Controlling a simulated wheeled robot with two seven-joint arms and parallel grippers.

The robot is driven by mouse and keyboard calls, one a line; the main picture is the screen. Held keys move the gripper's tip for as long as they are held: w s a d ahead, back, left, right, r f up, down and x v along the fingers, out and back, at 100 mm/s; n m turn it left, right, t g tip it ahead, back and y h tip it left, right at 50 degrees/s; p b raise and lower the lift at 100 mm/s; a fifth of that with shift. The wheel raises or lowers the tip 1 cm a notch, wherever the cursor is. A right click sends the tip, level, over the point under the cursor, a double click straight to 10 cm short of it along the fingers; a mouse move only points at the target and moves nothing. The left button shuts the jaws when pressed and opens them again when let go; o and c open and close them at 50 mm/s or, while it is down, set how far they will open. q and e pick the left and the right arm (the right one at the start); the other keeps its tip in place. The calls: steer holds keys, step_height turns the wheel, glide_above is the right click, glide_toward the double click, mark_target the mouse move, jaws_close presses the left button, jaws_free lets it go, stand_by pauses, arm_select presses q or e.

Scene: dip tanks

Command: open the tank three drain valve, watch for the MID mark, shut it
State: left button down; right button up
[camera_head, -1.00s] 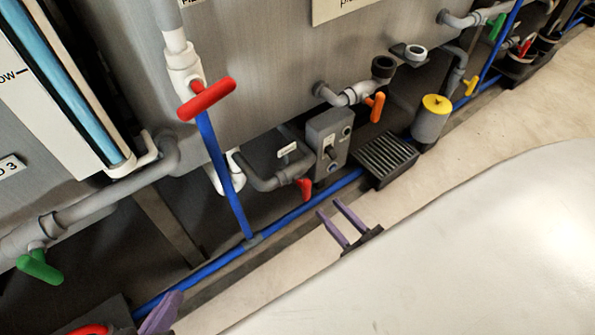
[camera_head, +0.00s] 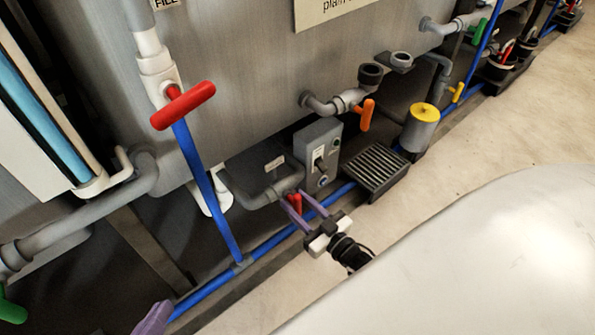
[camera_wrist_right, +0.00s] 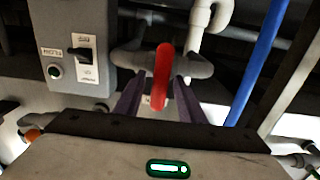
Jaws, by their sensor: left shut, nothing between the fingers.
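A small red valve handle (camera_head: 296,202) sits low on a grey pipe below the tank (camera_head: 240,70). My right gripper (camera_head: 298,201) reaches up to it, with purple fingers on either side. In the right wrist view the red handle (camera_wrist_right: 161,75) stands between the spread fingers (camera_wrist_right: 157,98), with gaps showing on both sides. The sight gauge with its blue column (camera_head: 40,125) is cut off at the left edge, and no MID mark shows. My left gripper (camera_head: 153,318) is shut and partly visible at the bottom edge, away from the valves.
A grey switch box (camera_head: 318,155) stands close beside the red handle. A larger red handle (camera_head: 183,105) is on the white fill pipe. Blue pipes (camera_head: 205,190) run nearby. A black grate (camera_head: 375,174), an orange handle (camera_head: 366,114) and a yellow-topped canister (camera_head: 421,127) are to the right.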

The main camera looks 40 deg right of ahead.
steer(key=shift+c, duration=0.4)
jaws_close()
steer(key=shift+n, duration=0.3)
steer(key=n, duration=0.4)
steer(key=shift+a+f+n, duration=0.1)
steer(key=shift+a+n, duration=0.15)
steer(key=shift+n, duration=0.05)
steer(key=n, duration=0.4)
steer(key=shift+a+f+n, duration=0.1)
steer(key=shift+a+n, duration=0.05)
steer(key=shift+n, duration=0.15)
steer(key=n, duration=0.3)
steer(key=shift+a+f+n, duration=0.1)
steer(key=shift+f+n, duration=0.05)
steer(key=shift+n, duration=0.15)
steer(key=shift+f+n, duration=0.2)
steer(key=shift+n, duration=2.1)
steer(key=shift+s, duration=0.1)
